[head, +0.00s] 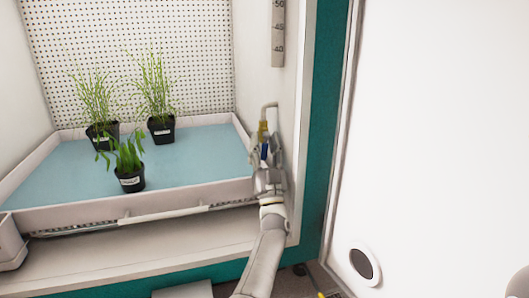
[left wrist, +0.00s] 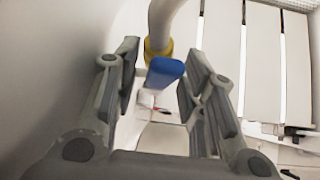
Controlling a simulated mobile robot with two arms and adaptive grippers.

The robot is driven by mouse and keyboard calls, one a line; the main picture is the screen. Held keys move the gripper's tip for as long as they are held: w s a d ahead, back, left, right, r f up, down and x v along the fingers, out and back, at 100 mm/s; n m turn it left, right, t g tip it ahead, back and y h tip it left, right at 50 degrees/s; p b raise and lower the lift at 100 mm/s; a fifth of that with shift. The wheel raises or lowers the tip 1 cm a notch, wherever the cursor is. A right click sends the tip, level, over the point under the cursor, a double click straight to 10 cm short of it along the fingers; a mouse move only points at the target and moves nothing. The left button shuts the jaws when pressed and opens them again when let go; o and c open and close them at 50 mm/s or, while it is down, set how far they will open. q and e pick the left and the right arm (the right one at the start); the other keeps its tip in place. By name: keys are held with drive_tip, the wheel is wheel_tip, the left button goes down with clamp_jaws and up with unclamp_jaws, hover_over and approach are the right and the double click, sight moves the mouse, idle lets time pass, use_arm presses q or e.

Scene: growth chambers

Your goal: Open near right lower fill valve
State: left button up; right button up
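The fill valve (head: 262,130) has a yellow body on a pale bent pipe at the right front of the chamber, with a blue handle (head: 264,151) below the yellow part. In the left wrist view, the blue handle (left wrist: 165,70) points toward the camera, below the yellow collar (left wrist: 157,49). My left gripper (head: 266,155) is at the valve. In the left wrist view, its two fingers are spread, one on each side of the blue handle, with gaps showing. The handle's exact turn is hard to tell. My right gripper is not in view.
A white tray (head: 88,212) with a blue bed holds three potted plants (head: 130,165) left of the valve. The chamber's side wall and teal frame (head: 318,130) stand close on the right. A white panel (head: 440,120) is farther right.

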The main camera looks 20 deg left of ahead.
use_arm(q)
wheel_tip(320, 180, up, 8)
drive_tip(key=shift+f, duration=0.2)
